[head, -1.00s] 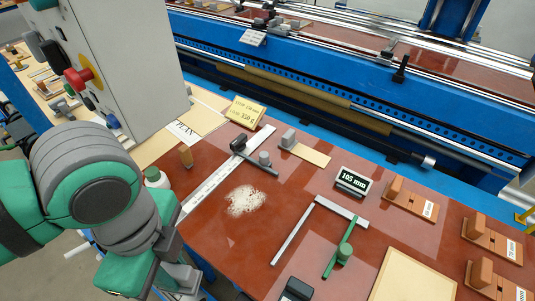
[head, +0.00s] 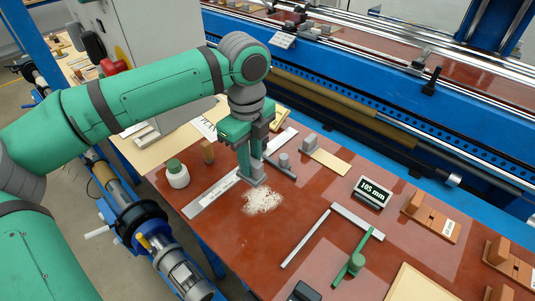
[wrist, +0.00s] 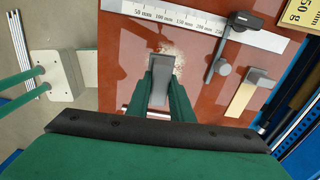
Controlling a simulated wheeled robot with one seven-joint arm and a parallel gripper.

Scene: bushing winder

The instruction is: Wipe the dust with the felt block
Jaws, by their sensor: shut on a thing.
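A pale patch of dust (head: 262,201) lies on the red-brown table top, right beside the steel ruler; part of it shows in the wrist view (wrist: 175,56) behind the block. My gripper (head: 244,167) points down over the table at the dust's upper left edge. It is shut on the grey felt block (wrist: 160,84), which sits between the two green fingers in the wrist view. In the head view the block (head: 252,182) is low at the table, next to the dust; I cannot tell whether it touches the surface.
The steel ruler (head: 208,200) with a dark slider (head: 281,168) lies close to my gripper. A white bottle with a green cap (head: 177,176) stands left. A square (head: 305,240), a 105 mm display (head: 372,192) and wooden blocks (head: 430,217) lie right.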

